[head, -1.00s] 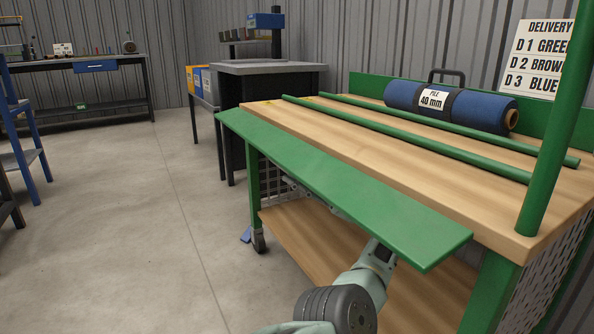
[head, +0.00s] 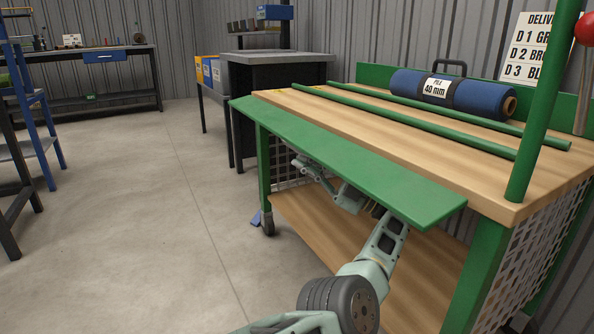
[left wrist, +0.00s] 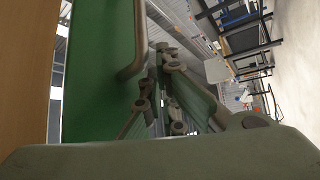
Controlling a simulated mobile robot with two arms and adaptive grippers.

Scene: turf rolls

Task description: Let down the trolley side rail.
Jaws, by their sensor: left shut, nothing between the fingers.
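The trolley side rail (head: 345,160) is a long green flat panel along the near long side of the wooden-topped trolley (head: 420,130). It sticks outward from the edge, roughly level with the top. My left gripper (head: 303,166) is below the rail's outer edge, shut and empty; I cannot tell whether it touches the rail. In the left wrist view the closed fingers (left wrist: 167,85) are beside a green panel (left wrist: 95,75) with a bent grey bar (left wrist: 138,45). My right gripper is not in view.
A blue roll (head: 450,95) marked 40 mm and two green bars (head: 410,118) lie on the trolley top. A green post (head: 540,110) stands at its right corner. A lower wooden shelf (head: 340,250) is under the arm. Open floor (head: 140,220) lies to the left.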

